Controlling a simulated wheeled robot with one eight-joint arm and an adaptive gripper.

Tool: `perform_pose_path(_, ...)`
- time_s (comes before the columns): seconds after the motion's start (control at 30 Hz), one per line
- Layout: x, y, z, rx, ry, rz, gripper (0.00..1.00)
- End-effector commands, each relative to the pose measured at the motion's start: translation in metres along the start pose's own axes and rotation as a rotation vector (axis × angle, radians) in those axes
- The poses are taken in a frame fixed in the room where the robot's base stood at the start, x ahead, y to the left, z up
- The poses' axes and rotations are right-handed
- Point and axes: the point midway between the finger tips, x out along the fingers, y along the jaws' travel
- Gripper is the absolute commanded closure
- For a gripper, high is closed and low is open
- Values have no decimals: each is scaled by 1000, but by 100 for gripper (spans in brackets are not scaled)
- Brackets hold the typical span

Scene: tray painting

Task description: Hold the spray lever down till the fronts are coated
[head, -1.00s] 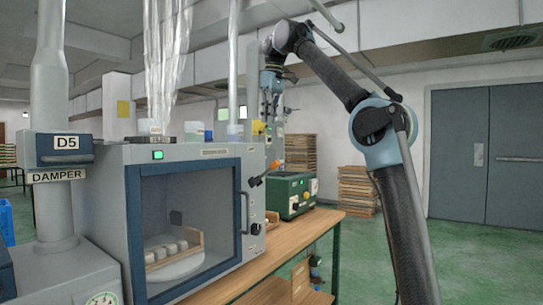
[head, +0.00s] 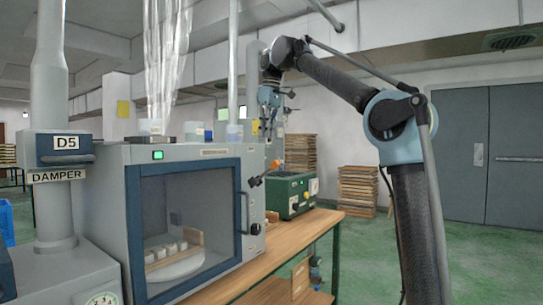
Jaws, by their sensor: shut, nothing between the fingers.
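A grey spray cabinet with a blue-framed window (head: 133,225) stands on the bench. Inside, several pale blocks (head: 166,249) sit in a wooden tray (head: 193,238) on a pale round turntable (head: 176,268). The coating on their fronts is too small to judge. A lever with a dark knob (head: 255,182) and an orange-red tip (head: 275,164) sticks out from the cabinet's right side. My gripper (head: 267,133) hangs pointing down above the lever's tip, apart from it. It is shut and empty.
A green control box (head: 291,195) stands on the wooden bench (head: 232,276) behind the cabinet. A damper unit marked D5 (head: 58,150) stands at the left. Stacked wooden trays (head: 357,188) stand on the green floor behind. Clear plastic strips (head: 168,60) rise above the cabinet.

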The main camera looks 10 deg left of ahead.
Motion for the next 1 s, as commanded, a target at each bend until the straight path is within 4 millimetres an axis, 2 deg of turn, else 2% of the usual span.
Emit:
perform_pose_path(0.33, 51, 0, 0, 0, 0, 0, 100)
perform_pose_path(0.5, 64, 0, 16, 2, 0, 0, 100)
perform_pose_path(0.7, 74, 0, 26, 1, 0, 0, 100)
perform_pose_path(1.0, 76, 0, 28, 0, 0, 0, 100)
